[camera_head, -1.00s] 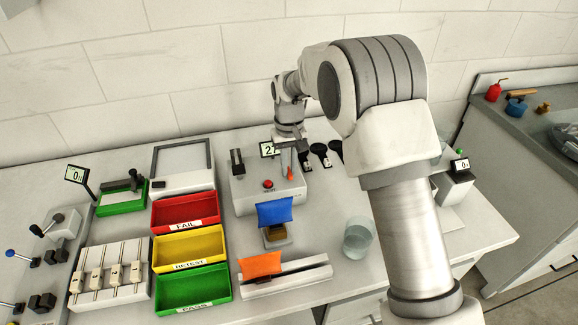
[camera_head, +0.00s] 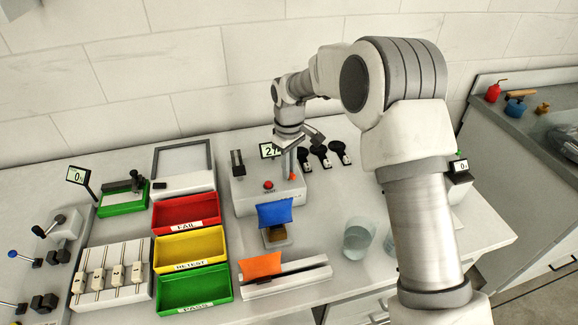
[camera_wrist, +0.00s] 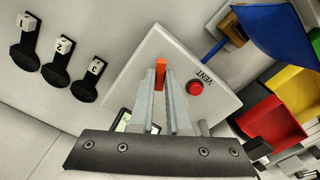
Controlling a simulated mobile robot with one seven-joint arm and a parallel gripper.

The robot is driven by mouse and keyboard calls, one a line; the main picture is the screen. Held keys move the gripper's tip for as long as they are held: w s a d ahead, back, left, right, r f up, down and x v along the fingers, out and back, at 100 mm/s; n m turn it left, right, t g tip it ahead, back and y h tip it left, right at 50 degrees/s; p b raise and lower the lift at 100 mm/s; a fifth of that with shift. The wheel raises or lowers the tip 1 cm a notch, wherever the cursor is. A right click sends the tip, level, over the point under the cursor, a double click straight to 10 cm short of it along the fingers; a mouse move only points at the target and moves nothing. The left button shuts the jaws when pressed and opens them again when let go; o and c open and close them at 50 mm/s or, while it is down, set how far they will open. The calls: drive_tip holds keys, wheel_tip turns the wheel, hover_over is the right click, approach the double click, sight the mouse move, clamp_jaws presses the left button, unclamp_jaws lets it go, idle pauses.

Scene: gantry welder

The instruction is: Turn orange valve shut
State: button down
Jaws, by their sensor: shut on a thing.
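The orange valve handle (camera_wrist: 160,70) shows between my fingertips in the wrist view, on the light grey box marked VENT (camera_wrist: 150,47). In the head view a small bit of the orange valve (camera_head: 292,177) shows below my fingers, at the right of the box top (camera_head: 240,190). My gripper (camera_wrist: 166,80) is shut on the orange valve handle, which sits between the two fingers. The head view also shows my gripper (camera_head: 291,164) pointing down over the box. My fingers hide part of the handle.
A red button (camera_wrist: 195,88) is beside the valve. Black numbered holders (camera_head: 321,153) are at the right. A glass (camera_head: 357,238) stands at front right.

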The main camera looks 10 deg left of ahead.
drive_tip(key=n+p, duration=0.1)
drive_tip(key=n, duration=0.4)
drive_tip(key=shift+n, duration=0.3)
drive_tip(key=n+p, duration=0.1)
drive_tip(key=n, duration=0.4)
drive_tip(key=shift+n, duration=0.3)
drive_tip(key=c, duration=0.9)
unclamp_jaws()
drive_tip(key=shift+r, duration=0.1)
